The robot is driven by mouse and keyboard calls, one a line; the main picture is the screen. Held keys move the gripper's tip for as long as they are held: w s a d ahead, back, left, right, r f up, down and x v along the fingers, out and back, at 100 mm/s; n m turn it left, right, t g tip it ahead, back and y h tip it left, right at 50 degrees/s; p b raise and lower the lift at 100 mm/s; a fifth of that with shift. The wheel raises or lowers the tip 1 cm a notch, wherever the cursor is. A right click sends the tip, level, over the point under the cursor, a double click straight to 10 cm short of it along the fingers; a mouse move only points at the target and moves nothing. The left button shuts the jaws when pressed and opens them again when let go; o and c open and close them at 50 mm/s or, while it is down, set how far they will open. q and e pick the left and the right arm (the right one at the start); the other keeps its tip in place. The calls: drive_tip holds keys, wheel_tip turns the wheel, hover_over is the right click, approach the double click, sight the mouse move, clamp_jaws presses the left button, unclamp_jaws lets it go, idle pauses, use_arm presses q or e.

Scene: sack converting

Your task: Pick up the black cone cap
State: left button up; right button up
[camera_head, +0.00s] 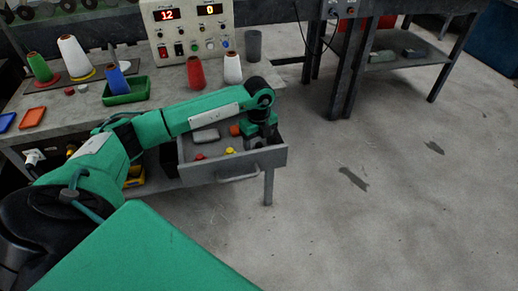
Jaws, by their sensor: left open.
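My left arm reaches in from the left, over an open grey drawer (222,171) under the bench top. My left gripper (259,143) points down into the right end of the drawer. It is small and dark, and it is open. Its fingers are hard to tell from the dark drawer inside. I cannot make out the black cone cap; it may be hidden under or behind the gripper. An orange cap (235,130), a yellow cap (230,150) and a red cap (200,156) lie in the drawer. My right gripper is out of view.
A grey block (206,135) lies in the drawer.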

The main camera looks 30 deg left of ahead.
use_arm(q)
drive_tip(key=shift+f, duration=0.2)
drive_tip(key=shift+r, duration=0.1)
drive_tip(key=c, duration=1.1)
drive_tip(key=shift+o, duration=0.2)
